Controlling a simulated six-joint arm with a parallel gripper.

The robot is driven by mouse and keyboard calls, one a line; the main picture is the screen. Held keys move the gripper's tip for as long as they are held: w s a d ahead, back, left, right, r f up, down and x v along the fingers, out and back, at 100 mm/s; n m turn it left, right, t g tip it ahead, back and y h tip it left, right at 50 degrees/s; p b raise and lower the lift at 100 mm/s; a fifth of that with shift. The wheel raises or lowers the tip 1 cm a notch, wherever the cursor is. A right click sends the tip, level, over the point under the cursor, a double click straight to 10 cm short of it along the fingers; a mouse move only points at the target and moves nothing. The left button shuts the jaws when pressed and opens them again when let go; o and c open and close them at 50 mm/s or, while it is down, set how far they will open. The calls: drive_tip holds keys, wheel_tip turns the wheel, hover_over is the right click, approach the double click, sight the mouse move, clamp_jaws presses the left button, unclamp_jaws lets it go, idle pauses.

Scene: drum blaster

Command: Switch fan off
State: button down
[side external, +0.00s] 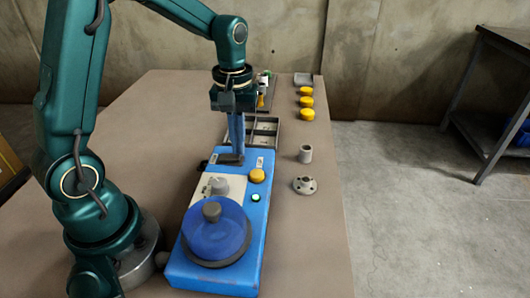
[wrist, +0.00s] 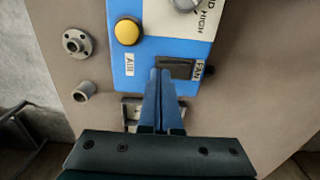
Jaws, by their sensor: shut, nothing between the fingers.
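The fan switch is a dark rocker (wrist: 182,68) beside a white "FAN" label (wrist: 199,70) on the blue machine panel (wrist: 125,75). In the side view the switch (side external: 228,159) sits at the machine's far end, partly behind my fingers. My gripper (side external: 238,152) points down with its blue fingers together, empty, at the switch. In the wrist view my fingertips (wrist: 160,74) overlap the switch's left end. I cannot tell whether they touch it, or which way the rocker is tilted.
A yellow button (wrist: 127,32) and a grey knob (side external: 218,186) stand near the switch. A blue drum lid (side external: 232,240) is at the near end. A metal tray (side external: 268,132) lies behind. A flange (side external: 304,186), a grey cylinder (side external: 306,154) and yellow caps (side external: 306,102) are to the right.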

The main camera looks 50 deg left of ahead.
drive_tip(key=shift+f, duration=0.55)
drive_tip(key=shift+r, duration=3)
drive_tip(key=s+d+r+m+t, duration=0.3)
drive_tip(key=s+d+r, duration=0.2)
drive_tip(key=r, duration=0.2)
drive_tip(key=s+d+f+m+t, duration=0.2)
drive_tip(key=s+f+m, duration=0.1)
drive_tip(key=s+m, duration=0.3)
drive_tip(key=shift+s+f+t, duration=0.2)
drive_tip(key=shift+s+t, duration=0.1)
drive_tip(key=shift+s, duration=0.05)
